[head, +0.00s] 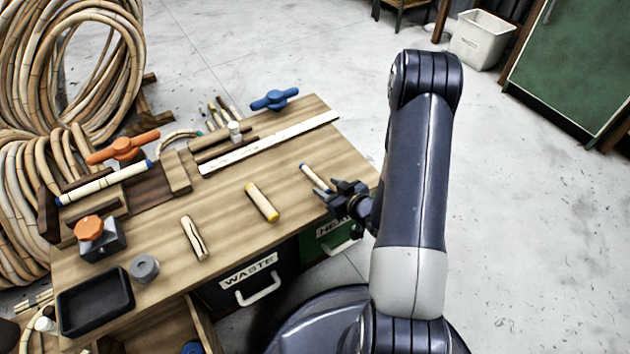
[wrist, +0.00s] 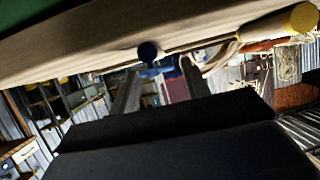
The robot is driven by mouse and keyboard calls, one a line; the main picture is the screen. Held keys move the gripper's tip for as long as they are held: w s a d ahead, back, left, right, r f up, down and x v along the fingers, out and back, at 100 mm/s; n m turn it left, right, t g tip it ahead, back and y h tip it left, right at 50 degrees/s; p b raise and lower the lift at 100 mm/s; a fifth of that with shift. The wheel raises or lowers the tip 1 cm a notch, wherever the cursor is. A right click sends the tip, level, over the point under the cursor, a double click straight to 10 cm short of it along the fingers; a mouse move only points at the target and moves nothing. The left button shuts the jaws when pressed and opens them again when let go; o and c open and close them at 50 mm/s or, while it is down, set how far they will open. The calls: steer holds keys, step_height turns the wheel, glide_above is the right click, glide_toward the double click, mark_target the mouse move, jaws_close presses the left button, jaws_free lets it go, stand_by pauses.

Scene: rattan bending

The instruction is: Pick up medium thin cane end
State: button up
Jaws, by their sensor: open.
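A thin cane end (head: 312,174) with a dark blue tip lies near the right edge of the workbench. My gripper (head: 343,194) is at that edge, close to the cane's near end, its jaws open. In the wrist view the blue tip (wrist: 150,51) faces the camera, ahead of the two spread fingers (wrist: 159,72). I cannot tell whether the fingers touch it. A thicker cane end with yellow tips (head: 262,202) lies to its left; its yellow tip also shows in the wrist view (wrist: 302,18). A split, plain cane piece (head: 194,238) lies farther left.
A pale ruler (head: 270,142) lies behind the cane ends on the workbench (head: 225,275). A blue clamp handle (head: 274,100) stands at the back. A black tray (head: 95,303) and a grey cylinder (head: 145,268) are at left. A waste bin (head: 250,281) sits below the front edge.

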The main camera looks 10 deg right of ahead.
mark_target(317, 179)
steer(key=shift+x, duration=0.75)
steer(key=x, duration=0.1)
steer(key=b+x, duration=0.1)
steer(key=x, duration=0.1)
steer(key=b+x, duration=0.1)
steer(key=shift+w+d, duration=0.1)
steer(key=shift+w, duration=0.4)
steer(key=shift+r, duration=0.1)
steer(key=shift+c, duration=0.6)
jaws_close()
